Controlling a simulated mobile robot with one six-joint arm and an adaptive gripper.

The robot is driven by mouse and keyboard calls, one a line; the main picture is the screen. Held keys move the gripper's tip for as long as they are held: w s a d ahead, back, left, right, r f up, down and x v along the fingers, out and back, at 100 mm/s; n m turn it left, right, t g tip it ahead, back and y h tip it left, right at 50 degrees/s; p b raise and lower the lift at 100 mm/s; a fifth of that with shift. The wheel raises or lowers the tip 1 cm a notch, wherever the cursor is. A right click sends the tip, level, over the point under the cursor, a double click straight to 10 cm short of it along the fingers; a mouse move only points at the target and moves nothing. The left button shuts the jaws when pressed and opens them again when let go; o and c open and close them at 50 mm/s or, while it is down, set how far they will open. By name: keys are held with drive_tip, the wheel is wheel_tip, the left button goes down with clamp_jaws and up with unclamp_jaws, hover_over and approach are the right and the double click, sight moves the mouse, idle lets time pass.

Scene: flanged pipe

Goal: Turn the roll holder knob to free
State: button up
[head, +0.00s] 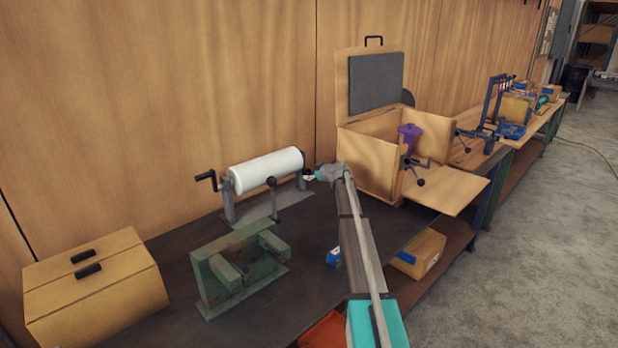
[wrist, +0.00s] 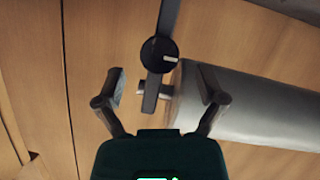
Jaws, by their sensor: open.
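The roll holder (head: 228,207) stands on the dark bench against the wooden wall and carries a white roll (head: 266,170). In the wrist view a round black knob (wrist: 159,55) with a white mark pointing right sits on a grey upright bar. The roll shows grey to the right of it (wrist: 255,110). My gripper (head: 309,177) is at the right end of the roll holder in the head view. In the wrist view my gripper (wrist: 160,82) is open, its fingers left and right of the knob's line, with nothing held. I cannot tell whether it touches the knob.
A crank handle (head: 205,176) is at the roll's left end and a ball-topped lever (head: 271,183) stands in front. A green clamp fixture (head: 240,270), a wooden box (head: 95,285) and an open wooden crate (head: 372,160) are nearby. Bare bench lies between the fixture and my arm.

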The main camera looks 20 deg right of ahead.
sight(308, 172)
drive_tip(key=shift+b+x, duration=0.45)
drive_tip(key=shift+x, duration=1.4)
drive_tip(key=c, duration=1.1)
